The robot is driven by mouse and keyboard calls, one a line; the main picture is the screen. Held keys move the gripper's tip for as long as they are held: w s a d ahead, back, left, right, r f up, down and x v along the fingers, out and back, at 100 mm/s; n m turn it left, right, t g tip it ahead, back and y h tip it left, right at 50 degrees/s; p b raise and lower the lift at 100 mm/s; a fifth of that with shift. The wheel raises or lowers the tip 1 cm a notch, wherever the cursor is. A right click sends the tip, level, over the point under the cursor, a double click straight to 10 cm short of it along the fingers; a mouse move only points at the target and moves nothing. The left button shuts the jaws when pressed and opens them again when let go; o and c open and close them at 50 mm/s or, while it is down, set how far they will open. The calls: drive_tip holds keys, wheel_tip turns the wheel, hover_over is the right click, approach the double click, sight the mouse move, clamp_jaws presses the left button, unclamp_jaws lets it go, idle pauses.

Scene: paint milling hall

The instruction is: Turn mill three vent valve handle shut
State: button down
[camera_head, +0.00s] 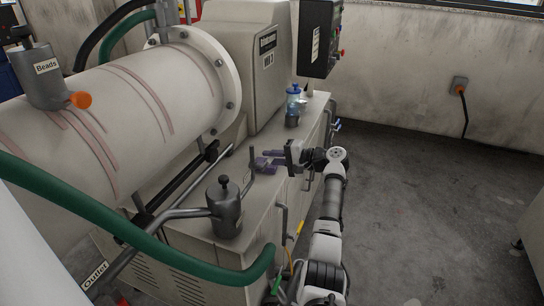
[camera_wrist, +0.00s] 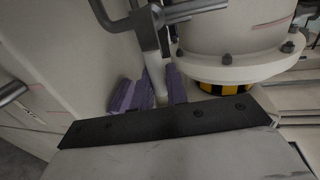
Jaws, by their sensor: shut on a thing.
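My gripper (camera_head: 265,161) has purple finger pads and reaches left over the cabinet top. In the wrist view its pads (camera_wrist: 150,92) stand on both sides of a pale grey upright bar, which I take as the vent valve handle (camera_wrist: 154,72), and are shut on it. In the head view a thin grey upright lever (camera_head: 252,161) stands at the fingertips, beside a grey pot (camera_head: 226,212) with a black knob. Pipework joins the bar's top in the wrist view.
The white mill drum (camera_head: 130,105), with a "Beads" pot (camera_head: 42,75), fills the left. A green hose (camera_head: 120,238) crosses in front. A blue-capped bottle (camera_head: 292,108) stands on the cabinet behind my gripper. A control box (camera_head: 319,38) hangs above. Floor at right is clear.

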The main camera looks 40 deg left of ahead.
drive_tip(key=shift+f, duration=0.1)
drive_tip(key=c, duration=1.5)
unclamp_jaws()
drive_tip(key=b+v, duration=0.4)
drive_tip(key=v, duration=1)
